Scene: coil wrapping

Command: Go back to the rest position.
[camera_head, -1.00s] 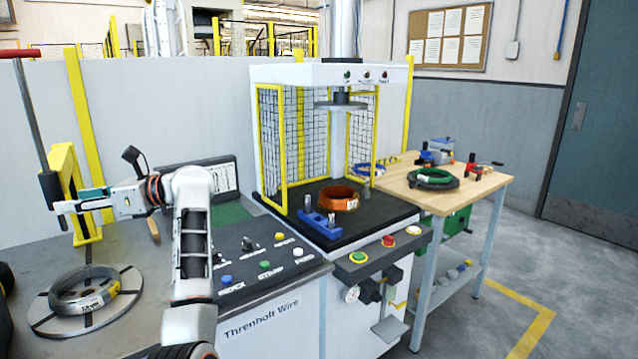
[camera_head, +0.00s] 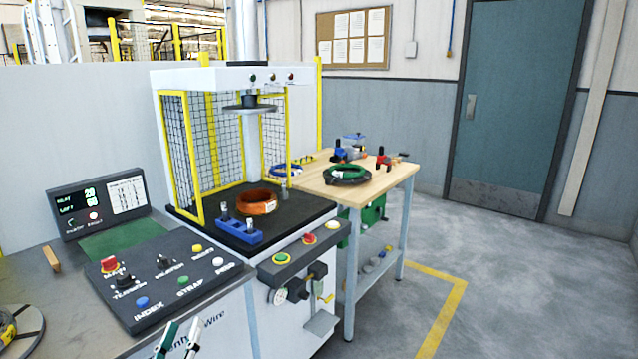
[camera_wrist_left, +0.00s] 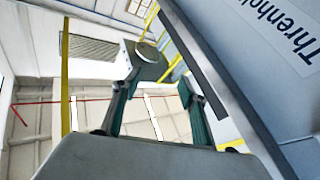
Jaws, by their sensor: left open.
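My left gripper (camera_head: 178,340) shows only as two fingertips at the bottom edge of the head view, in front of the control panel's front edge. The fingertips stand apart with nothing between them. In the left wrist view the left gripper (camera_wrist_left: 154,88) is open and empty, its two dark green fingers spread and pointing up toward the wall and ceiling. The rest of the left arm is out of the head view. My right gripper is in neither view.
The control panel (camera_head: 168,282) with buttons lies close to the left gripper. Behind it stands the caged press (camera_head: 178,78) with an orange coil (camera_head: 257,202). A wooden table (camera_head: 392,179) with a green coil (camera_head: 345,172) stands right of it. The floor (camera_head: 520,290) at right is clear.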

